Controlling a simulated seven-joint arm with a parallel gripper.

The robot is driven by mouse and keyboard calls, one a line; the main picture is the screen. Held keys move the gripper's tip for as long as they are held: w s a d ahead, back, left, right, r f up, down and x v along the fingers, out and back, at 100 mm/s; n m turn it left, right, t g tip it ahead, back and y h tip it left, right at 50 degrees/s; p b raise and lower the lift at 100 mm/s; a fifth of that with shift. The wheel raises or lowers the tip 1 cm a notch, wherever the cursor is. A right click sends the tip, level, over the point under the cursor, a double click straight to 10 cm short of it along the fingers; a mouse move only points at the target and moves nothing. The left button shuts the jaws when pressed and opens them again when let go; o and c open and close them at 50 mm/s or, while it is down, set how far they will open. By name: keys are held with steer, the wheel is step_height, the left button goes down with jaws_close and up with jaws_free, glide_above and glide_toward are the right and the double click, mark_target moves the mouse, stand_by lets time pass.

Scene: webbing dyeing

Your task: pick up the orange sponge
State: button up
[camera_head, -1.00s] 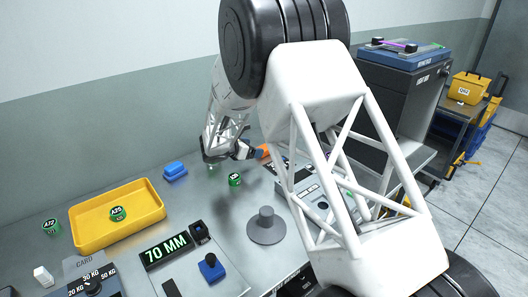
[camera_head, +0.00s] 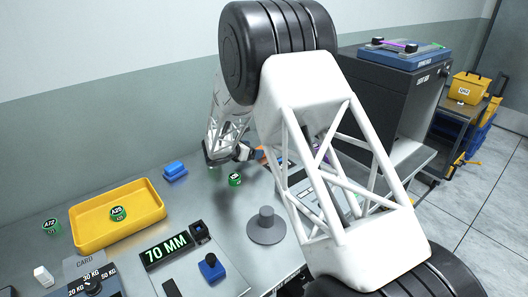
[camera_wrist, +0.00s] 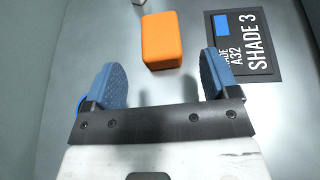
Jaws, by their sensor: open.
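The orange sponge (camera_wrist: 162,40) is a block on the grey table. In the wrist view it lies ahead of my gripper (camera_wrist: 162,78), in line with the gap between the blue fingers. The fingers are open, apart and empty, with bare table between them. In the head view my gripper (camera_head: 247,153) is low over the back of the table, and a small part of the orange sponge (camera_head: 261,155) shows just right of it. My arm hides much of that area.
A black "SHADE 3" card (camera_wrist: 248,45) lies right of the sponge. A green-rimmed tin (camera_head: 235,179) and a blue block (camera_head: 175,171) stand near my gripper. A yellow tray (camera_head: 118,232) is at the left, and a grey round-based post (camera_head: 266,228) is in front.

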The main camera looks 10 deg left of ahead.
stand_by(0.3)
steer(key=shift+x, duration=2.6)
steer(key=shift+f, duration=0.2)
steer(key=shift+c, duration=0.2)
steer(key=c, duration=1)
